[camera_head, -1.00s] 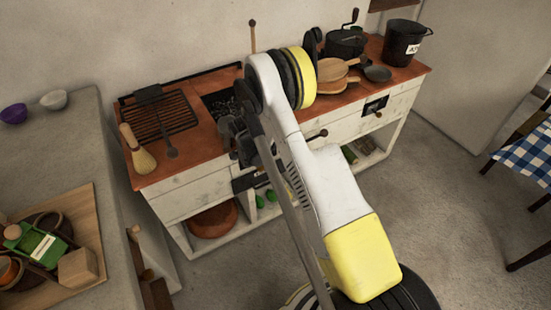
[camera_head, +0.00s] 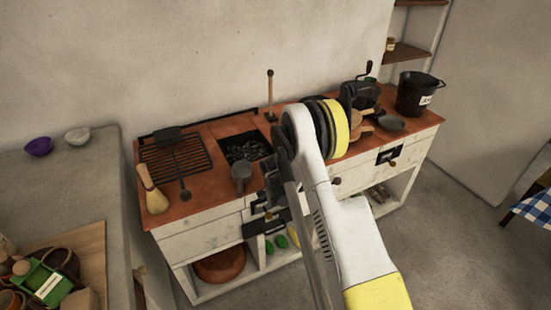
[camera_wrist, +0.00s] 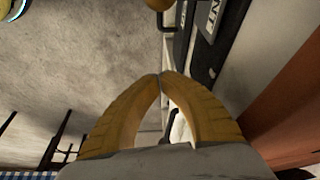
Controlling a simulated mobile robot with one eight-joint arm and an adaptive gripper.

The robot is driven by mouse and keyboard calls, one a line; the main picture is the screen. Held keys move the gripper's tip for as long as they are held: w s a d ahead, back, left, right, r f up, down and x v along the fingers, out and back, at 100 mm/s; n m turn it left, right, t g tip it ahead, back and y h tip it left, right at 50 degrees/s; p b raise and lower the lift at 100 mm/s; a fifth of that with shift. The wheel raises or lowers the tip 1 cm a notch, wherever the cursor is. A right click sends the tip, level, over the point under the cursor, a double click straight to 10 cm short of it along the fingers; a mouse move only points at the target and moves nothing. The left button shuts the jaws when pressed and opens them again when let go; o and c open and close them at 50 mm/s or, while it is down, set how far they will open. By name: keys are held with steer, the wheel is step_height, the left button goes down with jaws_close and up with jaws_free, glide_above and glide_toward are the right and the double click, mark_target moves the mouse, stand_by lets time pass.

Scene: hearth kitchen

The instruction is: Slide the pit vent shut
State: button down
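The pit vent (camera_head: 262,226) is a dark fitting on the white front of the hearth, below the coal pit (camera_head: 245,148). My arm partly covers it in the head view. In the wrist view, a dark panel (camera_wrist: 212,35) with pale lettering ending in "NT" runs along the upper right. A rounded ochre knob (camera_wrist: 160,4) shows at the top edge, beyond my fingertips. My gripper (camera_wrist: 161,74) has its yellow fingers together at the tips, with nothing seen between them. The fingertips appear apart from the knob. How far the vent stands open is unclear.
The red-brown hearth top holds a grill rack (camera_head: 175,158), a brush (camera_head: 152,190), a dark grinder (camera_head: 361,92) and a black bucket (camera_head: 418,94). A second dark fitting (camera_head: 386,156) is farther right. The grey counter (camera_head: 95,185) stands at the left.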

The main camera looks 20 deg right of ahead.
steer(key=s+a+r+n+t+p, duration=0.1)
steer(key=s+a+r+n+p, duration=0.15)
steer(key=r, duration=0.75)
steer(key=s+a+r+n+t+y+p, duration=0.1)
steer(key=a+r, duration=0.3)
steer(key=r, duration=0.7)
steer(key=s+a+r+n+p, duration=0.2)
steer(key=a+r, duration=0.1)
steer(key=r, duration=0.7)
steer(key=s+a+r+n+t+y, duration=0.15)
steer(key=s+a+r+n, duration=0.35)
steer(key=s+r, duration=0.55)
steer(key=s+a+n+t+y, duration=0.1)
steer(key=s+a+n+t, duration=0.2)
steer(key=s, duration=0.9)
steer(key=shift+a+r+n, duration=0.3)
steer(key=shift+r+n, duration=0.15)
steer(key=shift+n, duration=0.5)
